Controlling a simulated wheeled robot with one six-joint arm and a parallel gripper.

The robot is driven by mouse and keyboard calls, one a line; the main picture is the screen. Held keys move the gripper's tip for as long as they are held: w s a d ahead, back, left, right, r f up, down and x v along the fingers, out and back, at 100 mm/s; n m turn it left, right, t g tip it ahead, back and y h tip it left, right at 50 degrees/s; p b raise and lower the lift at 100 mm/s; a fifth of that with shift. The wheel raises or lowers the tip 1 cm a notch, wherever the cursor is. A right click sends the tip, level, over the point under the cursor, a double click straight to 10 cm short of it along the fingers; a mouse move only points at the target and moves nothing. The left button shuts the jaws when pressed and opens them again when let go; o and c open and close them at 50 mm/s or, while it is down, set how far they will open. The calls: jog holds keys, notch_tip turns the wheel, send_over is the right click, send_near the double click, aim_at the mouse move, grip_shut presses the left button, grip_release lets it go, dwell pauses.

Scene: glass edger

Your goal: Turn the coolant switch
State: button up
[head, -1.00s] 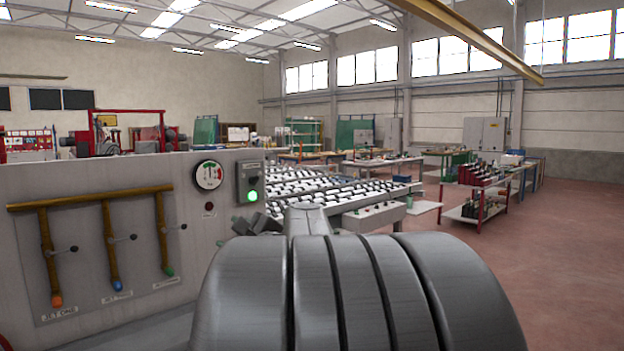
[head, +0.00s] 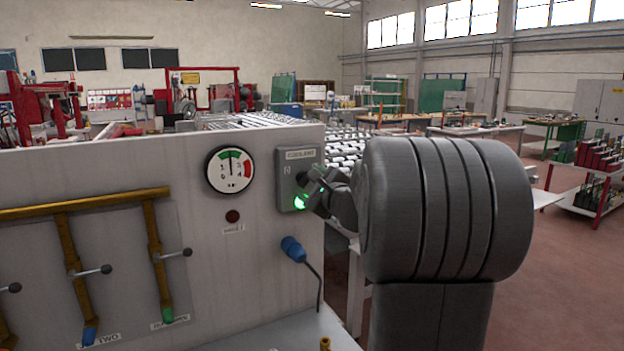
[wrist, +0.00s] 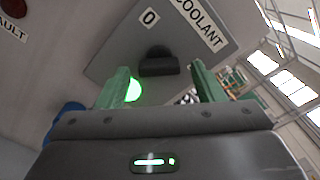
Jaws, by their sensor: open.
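The coolant switch is a black knob (wrist: 158,63) on a grey box (head: 285,185) labelled COOLANT, with a 0 mark above the knob in the wrist view. A green lamp (wrist: 133,90) glows on the box below the knob; it also shows in the head view (head: 300,202). My gripper (wrist: 160,82) is open, with its two green fingers pointing at the box on either side of the knob's line. The knob lies just ahead of the fingertips; I cannot tell whether they touch it. In the head view my gripper (head: 318,193) hides the knob.
A pressure gauge (head: 230,170) and a dark red fault lamp (head: 232,216) are left of the box. A blue plug with a cable (head: 293,248) hangs below it. Brass pipes with lever valves (head: 92,271) are at the left. Open floor (head: 560,270) lies at the right.

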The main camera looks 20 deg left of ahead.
jog(key=shift+w+a+r, duration=0.1)
jog(key=shift+w+a, duration=0.05)
jog(key=shift+a, duration=0.3)
jog(key=c, duration=1)
